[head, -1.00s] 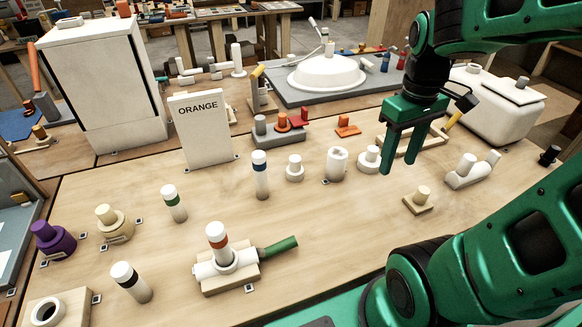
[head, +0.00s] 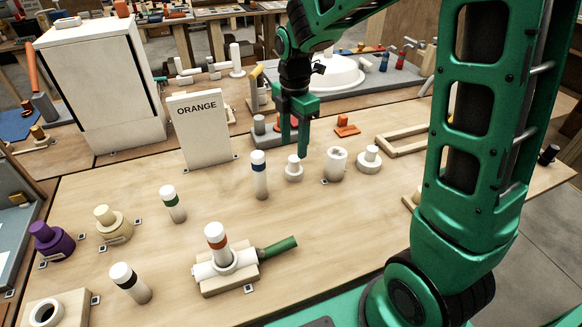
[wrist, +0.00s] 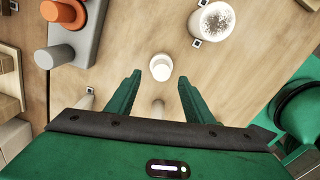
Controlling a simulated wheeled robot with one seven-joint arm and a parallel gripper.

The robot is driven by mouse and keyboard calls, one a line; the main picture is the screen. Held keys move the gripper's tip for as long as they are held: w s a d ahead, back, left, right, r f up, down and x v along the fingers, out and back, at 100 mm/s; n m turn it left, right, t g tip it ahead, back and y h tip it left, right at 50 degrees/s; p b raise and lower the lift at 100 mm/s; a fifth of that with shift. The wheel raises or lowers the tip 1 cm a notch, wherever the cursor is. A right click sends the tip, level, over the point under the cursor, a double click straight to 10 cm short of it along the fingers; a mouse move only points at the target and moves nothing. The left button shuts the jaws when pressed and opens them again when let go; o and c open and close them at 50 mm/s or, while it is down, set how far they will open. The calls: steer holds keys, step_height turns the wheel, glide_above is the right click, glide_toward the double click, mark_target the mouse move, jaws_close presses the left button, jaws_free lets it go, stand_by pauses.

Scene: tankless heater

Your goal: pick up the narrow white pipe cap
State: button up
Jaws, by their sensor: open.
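A small white pipe cap (head: 294,172), with a narrow knob on a wider round base, stands upright on the wooden table. A similar, wider white cap (head: 369,160) stands to its right. My gripper (head: 294,149) is open and empty, pointing down just above and behind the smaller cap, with one fingertip overlapping its top in the head view. In the wrist view the white cap (wrist: 161,68) lies just beyond and between the fingertips of my gripper (wrist: 159,77). I cannot tell the exact height gap.
A white cylinder (head: 336,164) stands close right of the cap; its speckled top shows in the wrist view (wrist: 216,22). A blue-banded white post (head: 260,176) stands close left. A grey block with orange parts (wrist: 72,42) is nearby. The table in front of the cap is clear.

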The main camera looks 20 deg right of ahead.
mark_target(294, 158)
steer(key=shift+d+f, duration=0.1)
steer(key=shift+f, duration=3.6)
steer(key=c, duration=1)
steer(key=shift+r, duration=0.15)
